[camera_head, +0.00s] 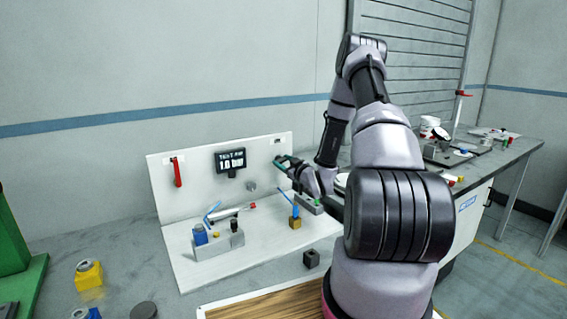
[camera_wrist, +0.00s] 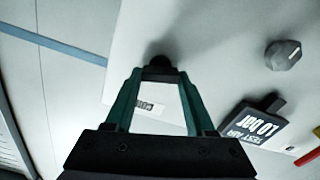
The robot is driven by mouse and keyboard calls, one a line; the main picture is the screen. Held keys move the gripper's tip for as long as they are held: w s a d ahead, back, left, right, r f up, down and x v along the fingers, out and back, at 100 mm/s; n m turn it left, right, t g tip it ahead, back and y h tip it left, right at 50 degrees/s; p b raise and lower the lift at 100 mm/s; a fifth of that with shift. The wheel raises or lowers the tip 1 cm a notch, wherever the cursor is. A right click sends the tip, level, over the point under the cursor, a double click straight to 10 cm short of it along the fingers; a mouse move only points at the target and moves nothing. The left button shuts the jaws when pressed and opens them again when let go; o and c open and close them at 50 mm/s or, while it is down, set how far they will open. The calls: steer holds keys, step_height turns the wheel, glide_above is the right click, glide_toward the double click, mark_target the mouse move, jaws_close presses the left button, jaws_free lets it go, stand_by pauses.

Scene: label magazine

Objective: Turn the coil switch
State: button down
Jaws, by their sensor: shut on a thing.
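My gripper (camera_head: 281,161) reaches the upright white panel (camera_head: 205,160) near its right edge. In the wrist view its green fingers (camera_wrist: 158,74) are closed on a small dark knob (camera_wrist: 157,61) on the panel, which I take as the coil switch. The fingertips and shadow hide most of it, so its turn position cannot be told. A small white label (camera_wrist: 150,105) shows between the fingers; its text is too small to read. A separate grey knob (camera_wrist: 283,55) with a white pointer mark sits on the panel, apart from the gripper; it also shows in the head view (camera_head: 251,186).
A grey fixture with a blue cylinder (camera_head: 200,235) and a brass block (camera_head: 295,222) stand on the white base. A dark block (camera_head: 311,258) lies nearer.

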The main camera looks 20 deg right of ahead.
steer(key=n, duration=0.5)
steer(key=shift+f, duration=0.1)
steer(key=shift+s+n, duration=0.1)
steer(key=shift+n, duration=0.2)
stand_by(0.4)
steer(key=shift+c, duration=1.2)
jaws_free()
steer(key=s+d, duration=0.2)
steer(key=s, duration=0.8)
steer(key=shift+s, duration=0.3)
